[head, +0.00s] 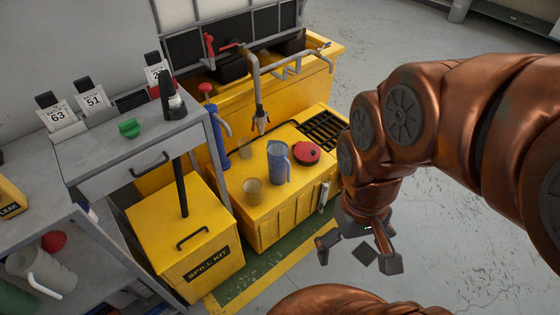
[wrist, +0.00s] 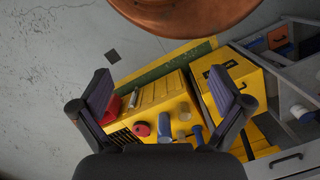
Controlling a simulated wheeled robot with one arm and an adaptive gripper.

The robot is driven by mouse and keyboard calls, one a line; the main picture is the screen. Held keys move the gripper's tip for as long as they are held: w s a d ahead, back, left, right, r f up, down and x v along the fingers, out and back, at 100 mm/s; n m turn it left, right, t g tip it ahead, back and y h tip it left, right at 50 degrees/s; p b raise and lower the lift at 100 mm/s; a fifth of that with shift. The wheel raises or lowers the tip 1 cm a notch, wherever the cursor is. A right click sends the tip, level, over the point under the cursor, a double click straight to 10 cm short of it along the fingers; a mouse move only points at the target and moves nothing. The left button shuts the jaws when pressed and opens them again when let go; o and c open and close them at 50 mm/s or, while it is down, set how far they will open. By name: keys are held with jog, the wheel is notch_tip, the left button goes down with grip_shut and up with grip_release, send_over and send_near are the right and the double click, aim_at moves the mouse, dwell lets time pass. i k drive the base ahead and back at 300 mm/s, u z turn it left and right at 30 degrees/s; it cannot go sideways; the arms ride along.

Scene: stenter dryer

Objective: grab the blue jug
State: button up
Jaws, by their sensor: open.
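The blue jug (head: 278,163) stands upright on top of a low yellow cabinet (head: 250,213) in the head view, its handle facing right. In the wrist view the jug (wrist: 164,127) shows small and far off between the fingers, seen from above. My gripper (head: 357,253) is open and empty. It hangs to the right of the yellow cabinet and in front of it, over the floor, clearly apart from the jug. Both fingers of my gripper (wrist: 161,92) show spread wide in the wrist view.
Beside the jug are a red lidded pot (head: 306,153) and a tan beaker (head: 252,190). A metal tap pipe (head: 254,80) hangs behind it. The yellow spill kit box (head: 188,243) is left; open floor lies right.

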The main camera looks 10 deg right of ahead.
aim_at(279, 166)
jog(key=k, duration=0.5)
jog(key=u, duration=0.8)
jog(key=i, duration=0.85)
jog(key=z, duration=0.3)
